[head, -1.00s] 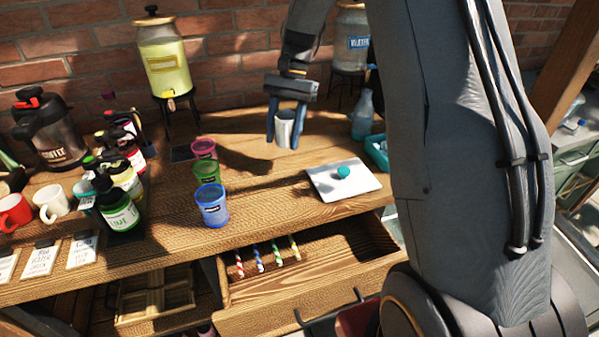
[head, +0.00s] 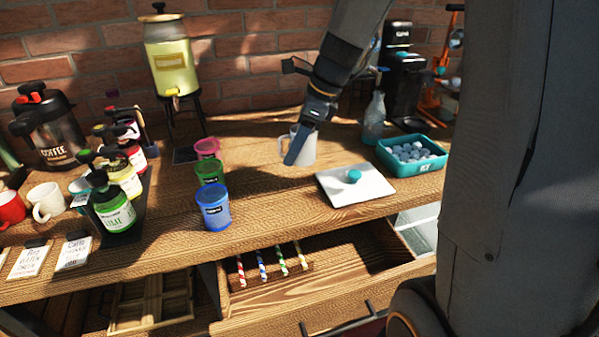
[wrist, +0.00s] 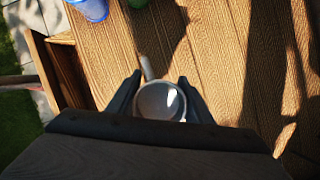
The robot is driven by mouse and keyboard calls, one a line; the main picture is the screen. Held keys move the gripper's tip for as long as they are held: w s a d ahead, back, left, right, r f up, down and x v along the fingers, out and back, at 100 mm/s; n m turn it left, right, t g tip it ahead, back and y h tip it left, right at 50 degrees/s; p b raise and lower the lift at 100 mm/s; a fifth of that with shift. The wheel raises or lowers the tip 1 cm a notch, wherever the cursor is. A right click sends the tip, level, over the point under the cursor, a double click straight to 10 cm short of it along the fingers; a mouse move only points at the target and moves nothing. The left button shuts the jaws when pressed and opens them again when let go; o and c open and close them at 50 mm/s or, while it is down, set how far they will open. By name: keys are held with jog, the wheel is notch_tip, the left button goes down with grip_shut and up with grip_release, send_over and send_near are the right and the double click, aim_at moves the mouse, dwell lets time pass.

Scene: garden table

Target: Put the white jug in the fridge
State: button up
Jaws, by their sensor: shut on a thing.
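The white jug (head: 308,146) is in my gripper (head: 300,158) over the back middle of the wooden table. It looks upright, and its handle shows on the left side. In the wrist view the jug (wrist: 160,103) sits between the two dark fingers of my gripper (wrist: 160,98), with its open rim facing the camera and its handle pointing up in the picture. The fingers are shut on it. I cannot tell how far its base is from the table. I cannot make out a fridge for certain; a pale glassy surface (head: 418,228) shows below the table at the right.
Three cups, pink, green and blue (head: 214,208), stand left of the jug. A white board (head: 345,192) with a teal ball lies to its right, near a teal tray (head: 440,160) of ice and a clear bottle (head: 374,118). An open drawer (head: 325,310) holds striped straws.

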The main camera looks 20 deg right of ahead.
jog(key=shift+f, duration=3.6)
jog(key=shift+f, duration=0.1)
jog(key=o, duration=0.8)
jog(key=shift+f, duration=0.1)
jog(key=o, duration=0.5)
jog(key=shift+c, duration=0.2)
